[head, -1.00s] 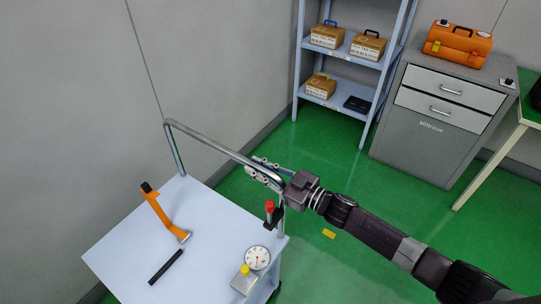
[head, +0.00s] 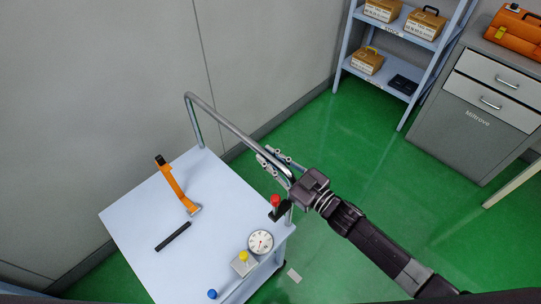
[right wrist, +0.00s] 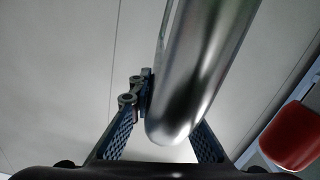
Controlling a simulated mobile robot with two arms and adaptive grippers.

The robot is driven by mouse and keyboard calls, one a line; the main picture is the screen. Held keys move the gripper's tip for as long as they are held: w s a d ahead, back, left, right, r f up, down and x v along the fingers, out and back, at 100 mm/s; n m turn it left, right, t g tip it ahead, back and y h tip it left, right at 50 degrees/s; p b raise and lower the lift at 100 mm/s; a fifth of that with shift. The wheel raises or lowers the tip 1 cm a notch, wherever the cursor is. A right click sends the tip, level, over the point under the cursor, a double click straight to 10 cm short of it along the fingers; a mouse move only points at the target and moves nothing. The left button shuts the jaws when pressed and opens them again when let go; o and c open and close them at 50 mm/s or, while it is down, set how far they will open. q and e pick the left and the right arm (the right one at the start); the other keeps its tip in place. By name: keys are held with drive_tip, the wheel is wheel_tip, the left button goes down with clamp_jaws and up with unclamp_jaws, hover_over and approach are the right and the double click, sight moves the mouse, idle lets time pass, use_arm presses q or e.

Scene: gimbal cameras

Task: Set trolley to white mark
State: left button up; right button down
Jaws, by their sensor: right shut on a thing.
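The trolley (head: 215,185) has a pale blue top and stands against the grey wall at the left of the head view. Its bent metal handle (head: 225,122) rises along its far end. My right gripper (head: 277,163) is shut on this handle near its right corner. The right wrist view shows the handle tube (right wrist: 200,70) between the blue fingers. The white mark (head: 294,275) is a small pale rectangle on the green floor, just right of the trolley's near right side and apart from it. My left gripper is not in view.
On the trolley lie an orange-handled tool (head: 174,184), a black bar (head: 173,237), a dial gauge (head: 260,242) and a red-topped item (head: 275,201). A shelf rack (head: 395,60) and a grey cabinet (head: 465,125) stand at the back right. The green floor between is clear.

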sight(292, 179)
drive_tip(key=c, duration=1.8)
unclamp_jaws()
drive_tip(key=shift+s+a, duration=0.2)
drive_tip(key=shift+s, duration=0.05)
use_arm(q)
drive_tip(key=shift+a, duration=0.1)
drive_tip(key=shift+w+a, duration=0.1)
use_arm(e)
drive_tip(key=shift+d, duration=0.15)
drive_tip(key=v, duration=1.1)
drive_tip(key=shift+s+d+r, duration=0.1)
drive_tip(key=shift+s+d, duration=0.1)
drive_tip(key=shift+s, duration=0.15)
